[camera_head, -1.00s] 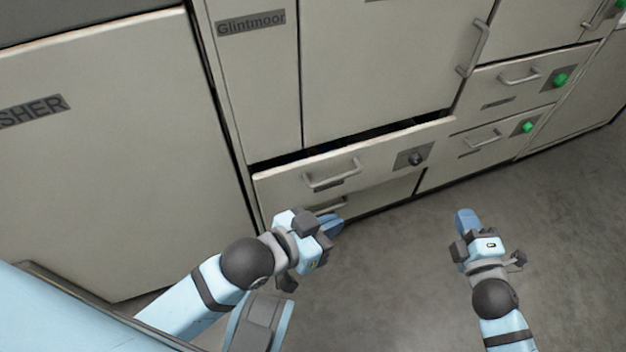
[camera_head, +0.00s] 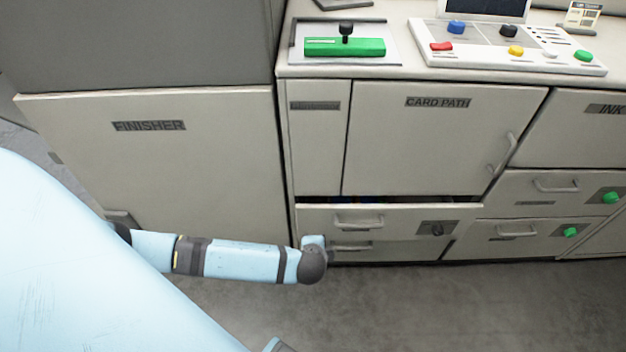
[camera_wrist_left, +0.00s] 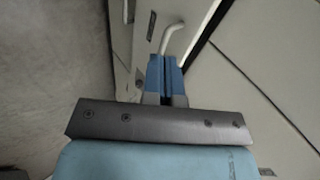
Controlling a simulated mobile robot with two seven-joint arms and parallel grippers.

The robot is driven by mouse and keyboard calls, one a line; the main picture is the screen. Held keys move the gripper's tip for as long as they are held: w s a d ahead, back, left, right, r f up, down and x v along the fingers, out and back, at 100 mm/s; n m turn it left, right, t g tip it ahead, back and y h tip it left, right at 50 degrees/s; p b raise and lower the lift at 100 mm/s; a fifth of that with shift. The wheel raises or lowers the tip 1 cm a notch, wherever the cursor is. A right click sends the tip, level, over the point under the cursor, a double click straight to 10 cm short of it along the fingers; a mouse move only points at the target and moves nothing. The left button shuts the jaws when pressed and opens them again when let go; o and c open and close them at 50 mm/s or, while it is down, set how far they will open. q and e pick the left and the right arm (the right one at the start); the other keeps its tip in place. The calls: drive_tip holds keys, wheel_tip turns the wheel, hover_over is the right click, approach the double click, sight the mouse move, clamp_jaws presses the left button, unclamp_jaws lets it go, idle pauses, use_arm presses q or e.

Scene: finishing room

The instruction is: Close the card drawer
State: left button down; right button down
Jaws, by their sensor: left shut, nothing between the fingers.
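The card drawer (camera_head: 398,222) is the pale drawer under the CARD PATH door. It stands partly open, with a dark gap along its top edge. Its front has a grey bar handle (camera_head: 359,222) and a dark knob (camera_head: 437,229). My left arm reaches to the drawer's lower left corner. The gripper is mostly hidden behind the arm in the head view. In the left wrist view my left gripper (camera_wrist_left: 164,62) has its blue fingers together and empty, close to a bar handle (camera_wrist_left: 171,36). I cannot tell whether they touch. My right gripper is out of view.
The FINISHER cabinet (camera_head: 150,180) stands at left. Drawers with green knobs (camera_head: 570,232) are at right. The counter above holds a control panel (camera_head: 520,50). The grey floor (camera_head: 430,310) in front is clear.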

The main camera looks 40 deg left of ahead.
use_arm(q)
drive_tip(key=y, duration=0.2)
approach(308, 211)
drive_tip(key=b+x, duration=0.1)
drive_tip(key=x, duration=0.5)
drive_tip(key=shift+s+f, duration=0.1)
drive_tip(key=shift+s, duration=0.05)
drive_tip(key=shift+w+a, duration=0.15)
drive_tip(key=shift+w, duration=0.1)
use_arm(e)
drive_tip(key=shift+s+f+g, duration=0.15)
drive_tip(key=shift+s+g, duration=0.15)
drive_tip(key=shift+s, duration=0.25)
use_arm(q)
drive_tip(key=w+a, duration=0.1)
drive_tip(key=w, duration=0.1)
drive_tip(key=w+a+b, duration=0.1)
drive_tip(key=w, duration=0.1)
drive_tip(key=shift+a, duration=0.4)
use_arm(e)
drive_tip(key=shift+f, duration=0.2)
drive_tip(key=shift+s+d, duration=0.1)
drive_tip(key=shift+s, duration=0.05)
